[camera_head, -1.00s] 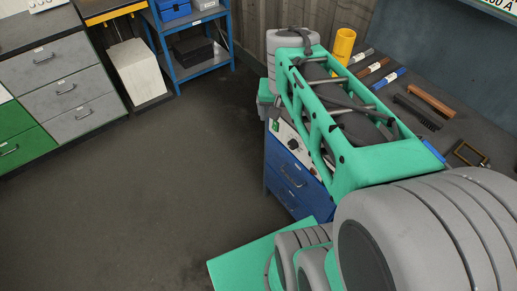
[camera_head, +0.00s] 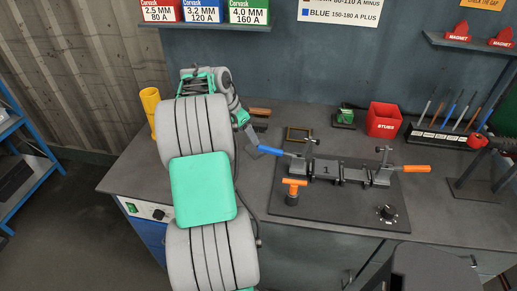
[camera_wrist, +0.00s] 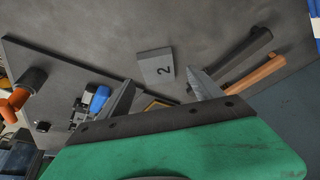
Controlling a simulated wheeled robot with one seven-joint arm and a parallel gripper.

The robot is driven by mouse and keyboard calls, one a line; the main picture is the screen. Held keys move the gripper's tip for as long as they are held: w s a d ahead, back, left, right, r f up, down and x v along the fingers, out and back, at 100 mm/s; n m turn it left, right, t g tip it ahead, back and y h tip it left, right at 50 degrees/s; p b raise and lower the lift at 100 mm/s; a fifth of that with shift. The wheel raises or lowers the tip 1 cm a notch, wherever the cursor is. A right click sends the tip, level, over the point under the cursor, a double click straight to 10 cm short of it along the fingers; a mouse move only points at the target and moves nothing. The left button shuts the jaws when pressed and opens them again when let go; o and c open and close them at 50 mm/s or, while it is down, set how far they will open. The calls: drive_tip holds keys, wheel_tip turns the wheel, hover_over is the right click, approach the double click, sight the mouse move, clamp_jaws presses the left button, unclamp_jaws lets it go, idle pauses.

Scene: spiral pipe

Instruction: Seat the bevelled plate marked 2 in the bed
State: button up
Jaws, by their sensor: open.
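The grey plate marked 2 (camera_wrist: 157,64) lies flat on the bench in the wrist view, just beyond my fingertips. My gripper (camera_wrist: 162,80) is open and empty, its two fingers pointing toward the plate's near edge from either side. In the head view my arm hides much of that spot, and I cannot clearly pick out plate 2. The bed (camera_head: 352,172) is the grey fixture on a dark board, with a plate marked 1 (camera_head: 326,169) in its left part. A blue handle (camera_head: 269,150) and an orange handle (camera_head: 416,168) stick out at its ends.
An orange-topped knob (camera_head: 294,187) stands in front of the bed. A small brass frame (camera_head: 298,134) lies behind it. A brush and a wooden-handled tool (camera_wrist: 254,78) lie right of plate 2. A red stubs box (camera_head: 383,119) and a rod rack (camera_head: 445,137) stand farther right.

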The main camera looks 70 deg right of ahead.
drive_tip(key=x, duration=0.2)
drive_tip(key=s+p+x, duration=0.1)
drive_tip(key=x, duration=0.4)
drive_tip(key=shift+s+d+p, duration=0.25)
drive_tip(key=shift+d+p, duration=0.1)
drive_tip(key=shift+d+f, duration=0.15)
drive_tip(key=shift+f, duration=0.25)
drive_tip(key=shift+c, duration=0.5)
clamp_jaws()
drive_tip(key=shift+w+r, duration=0.1)
drive_tip(key=shift+r, duration=0.1)
